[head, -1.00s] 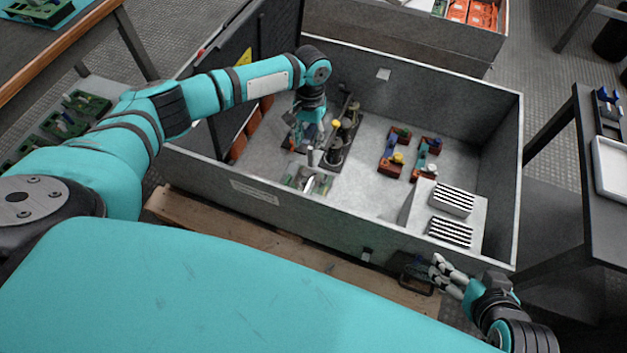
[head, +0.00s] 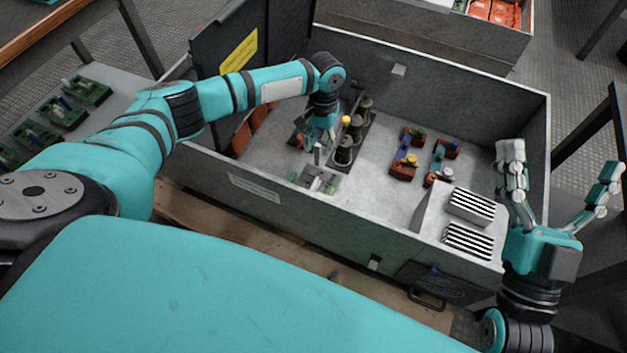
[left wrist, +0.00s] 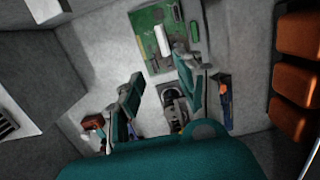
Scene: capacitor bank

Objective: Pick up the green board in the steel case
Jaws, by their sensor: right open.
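The green board (head: 316,180) lies on the floor of the open steel case (head: 310,212), near its front wall. It carries a white block and small metal parts. In the left wrist view the green board (left wrist: 150,60) lies flat beyond my fingertips. My left gripper (head: 318,148) hangs inside the case, behind the board in the head view. Its fingers are spread and empty in the left wrist view (left wrist: 162,88). My right gripper (head: 560,175) is open and empty at the case's right end, fingers pointing up.
Dark cylinders (head: 344,148) stand close by my left gripper. Brown blocks with coloured parts (head: 404,168) and striped blocks (head: 472,206) are farther right. Orange parts (head: 262,120) line the left side. More green boards (head: 68,112) sit on a grey surface outside. The case walls surround my left gripper.

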